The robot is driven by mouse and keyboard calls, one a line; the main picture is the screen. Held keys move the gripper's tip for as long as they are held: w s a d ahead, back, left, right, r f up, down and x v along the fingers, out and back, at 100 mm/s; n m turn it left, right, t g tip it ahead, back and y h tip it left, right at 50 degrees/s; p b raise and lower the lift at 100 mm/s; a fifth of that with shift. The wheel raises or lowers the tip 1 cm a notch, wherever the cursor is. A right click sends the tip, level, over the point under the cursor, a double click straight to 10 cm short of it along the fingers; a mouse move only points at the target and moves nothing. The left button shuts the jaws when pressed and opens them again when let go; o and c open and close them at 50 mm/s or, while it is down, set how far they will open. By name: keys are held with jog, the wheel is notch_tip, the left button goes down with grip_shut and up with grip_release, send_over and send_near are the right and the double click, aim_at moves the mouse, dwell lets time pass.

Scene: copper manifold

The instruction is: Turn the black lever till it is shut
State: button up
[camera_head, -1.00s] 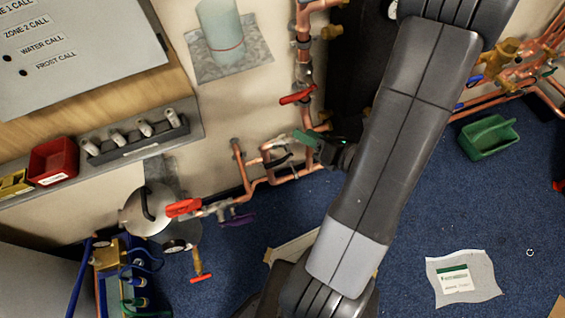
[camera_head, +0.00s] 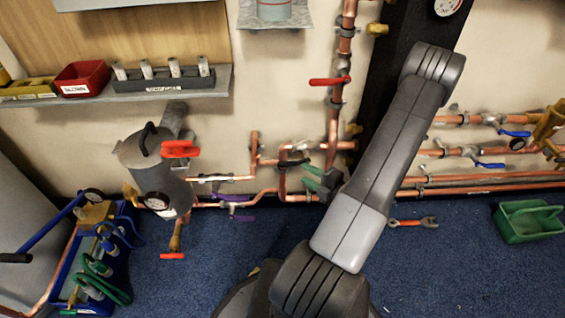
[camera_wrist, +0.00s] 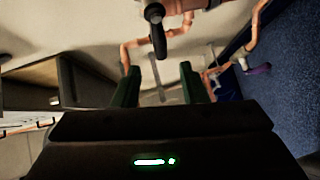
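The black lever (camera_head: 293,163) sits on a copper pipe low on the wall in the head view. In the wrist view the black lever (camera_wrist: 157,32) hangs from its valve at the top middle, beyond the fingertips. My gripper (camera_head: 313,178) has green fingers and is just right of and slightly below the lever in the head view. In the wrist view my gripper (camera_wrist: 161,75) is open, with a clear gap between its fingers and nothing in it. The lever appears apart from the fingers. Part of the pipework behind my gripper is hidden.
Copper pipes surround the valve. A red lever (camera_head: 330,81) is above, and a purple lever (camera_head: 234,198) and a grey metal vessel (camera_head: 160,182) are to the left. A green caddy (camera_head: 530,221) and a wrench (camera_head: 413,222) lie on the open blue carpet at right.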

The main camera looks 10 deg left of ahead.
aim_at(284, 162)
jog(key=b+x, duration=0.3)
jog(key=x, duration=0.8)
jog(key=shift+w, duration=0.1)
jog(key=shift+c, duration=0.5)
grip_shut()
